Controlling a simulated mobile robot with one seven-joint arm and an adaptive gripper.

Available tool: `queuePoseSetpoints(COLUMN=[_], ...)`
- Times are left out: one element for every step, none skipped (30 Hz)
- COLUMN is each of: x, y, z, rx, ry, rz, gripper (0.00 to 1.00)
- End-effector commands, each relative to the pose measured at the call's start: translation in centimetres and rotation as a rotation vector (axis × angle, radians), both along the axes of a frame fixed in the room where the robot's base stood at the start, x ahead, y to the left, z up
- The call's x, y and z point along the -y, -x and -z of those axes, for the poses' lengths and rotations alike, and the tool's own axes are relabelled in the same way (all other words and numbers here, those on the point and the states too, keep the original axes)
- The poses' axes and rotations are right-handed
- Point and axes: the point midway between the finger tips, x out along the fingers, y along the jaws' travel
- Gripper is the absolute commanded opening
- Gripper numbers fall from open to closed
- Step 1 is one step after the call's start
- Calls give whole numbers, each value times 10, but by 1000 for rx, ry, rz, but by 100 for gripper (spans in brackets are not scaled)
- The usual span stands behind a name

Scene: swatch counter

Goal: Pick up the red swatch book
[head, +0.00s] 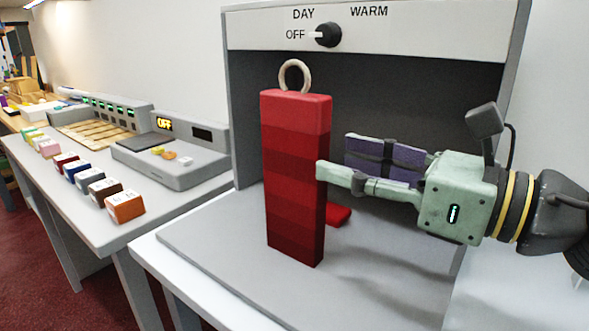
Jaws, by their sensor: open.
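The red swatch book (294,180) stands upright on the grey floor of the viewing booth. It is a tall block in bands of red, darker toward the bottom, with a pale ring (294,76) on top. My gripper (335,158) comes in level from the right at about the book's mid-height. It is open, with nothing seen between its fingers. The near fingertip overlaps the book's right edge in the picture. The far finger, with a purple inner face, ends just right of the book. I cannot tell whether either finger touches it.
A small flat red piece (339,215) lies behind the book, partly hidden. The booth's front panel (400,32) with a knob (328,34) is above. At left, a table (85,215) holds several coloured blocks and a grey device (172,165) reading OFF. The booth floor (215,245) is clear left of the book.

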Motion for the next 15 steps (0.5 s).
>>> queuePoseSetpoints(x=[-8,-12,-17,-20,-22,-25,-26,-27,-29,-31,-34,-38,-41,-45,-49], y=[-5,-8,-12,-14,-16,-18,-19,-20,-22,-23,-26,-30,-33,-37,-41], z=[0,-1,-1,-1,0,0,0,0,0,0,0,0,1,1,2], rx=[-4,-4,-2,-3,-2,-3,-1,-1,-1,-1,-3,-3,-5,-4,-5], ry=[3,3,2,2,1,2,2,1,0,0,0,3,2,2,3], rz=[-2,-3,-4,-4,-2,-1,-1,0,0,-2,-3,-3,-3,-4,-4], gripper=[44,44,44,44,44,44,44,44,44,44,44,44,44,44,44])
